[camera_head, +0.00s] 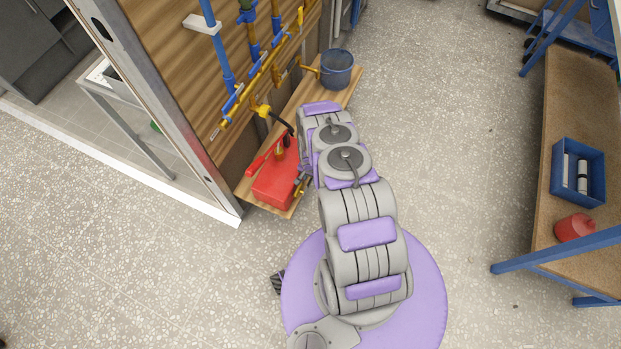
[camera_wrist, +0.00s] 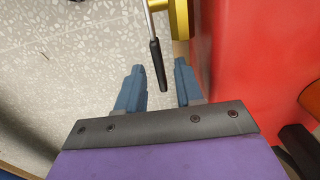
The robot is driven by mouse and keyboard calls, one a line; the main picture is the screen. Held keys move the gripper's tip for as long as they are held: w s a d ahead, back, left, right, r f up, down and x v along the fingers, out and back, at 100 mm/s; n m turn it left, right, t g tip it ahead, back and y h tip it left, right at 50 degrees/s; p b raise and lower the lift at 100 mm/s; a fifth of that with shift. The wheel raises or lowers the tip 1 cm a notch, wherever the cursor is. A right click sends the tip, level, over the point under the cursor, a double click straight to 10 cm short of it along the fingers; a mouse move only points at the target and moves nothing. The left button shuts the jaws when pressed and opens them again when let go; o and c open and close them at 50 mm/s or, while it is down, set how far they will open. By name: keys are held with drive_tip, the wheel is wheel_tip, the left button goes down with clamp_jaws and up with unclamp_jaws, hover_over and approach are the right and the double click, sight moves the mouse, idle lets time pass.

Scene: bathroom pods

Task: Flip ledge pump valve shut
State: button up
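The red pump (camera_head: 275,187) sits on the wooden ledge (camera_head: 285,209) and fills the right of the wrist view as a red wall (camera_wrist: 262,60). In the wrist view the valve shows as a yellow body (camera_wrist: 179,15) at the top. A thin metal lever with a black grip (camera_wrist: 158,63) hangs near it. My gripper (camera_wrist: 158,88) is open, with its two blue fingers apart. The black grip appears between the fingertips, with gaps on both sides; I cannot tell its depth. In the head view my arm partly hides the valve (camera_head: 302,184) and my gripper.
A blue-grey bucket (camera_head: 337,69) stands farther along the ledge. Blue and yellow pipes (camera_head: 257,75) run along the wooden wall. At right, a bench (camera_head: 570,105) holds a blue bin (camera_head: 579,171) and a red container (camera_head: 574,227). The speckled floor (camera_head: 450,130) between is clear.

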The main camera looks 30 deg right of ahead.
drive_tip(key=shift+f, duration=0.15)
drive_tip(key=shift+c, duration=0.5)
clamp_jaws()
idle(0.9)
